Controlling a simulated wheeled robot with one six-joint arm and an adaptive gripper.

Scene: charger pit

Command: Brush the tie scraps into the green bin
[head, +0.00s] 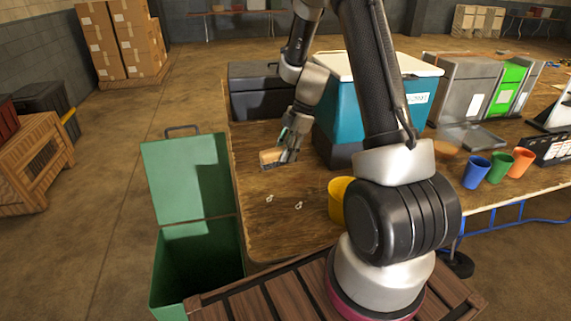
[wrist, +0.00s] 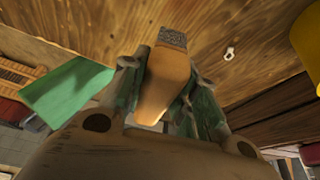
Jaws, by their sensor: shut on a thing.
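My gripper (head: 284,153) is shut on a brush (head: 269,156) above the left part of the wooden table. In the wrist view the brush's tan handle (wrist: 166,82) sits between the fingers, and its grey bristle end points away from my gripper. Two small pale tie scraps, one on the left (head: 269,198) and one on the right (head: 298,205), lie on the tabletop nearer to me than the brush. One scrap (wrist: 229,53) shows in the wrist view. The green bin (head: 170,270) stands on the floor left of the table with its lid (head: 180,180) raised; its inside is dark.
A yellow cup (head: 339,199) stands right of the scraps, partly hidden by my arm. A teal cooler (head: 335,110) and a black case (head: 262,92) stand farther back. Blue, green and orange cups stand at the right. The tabletop around the scraps is clear.

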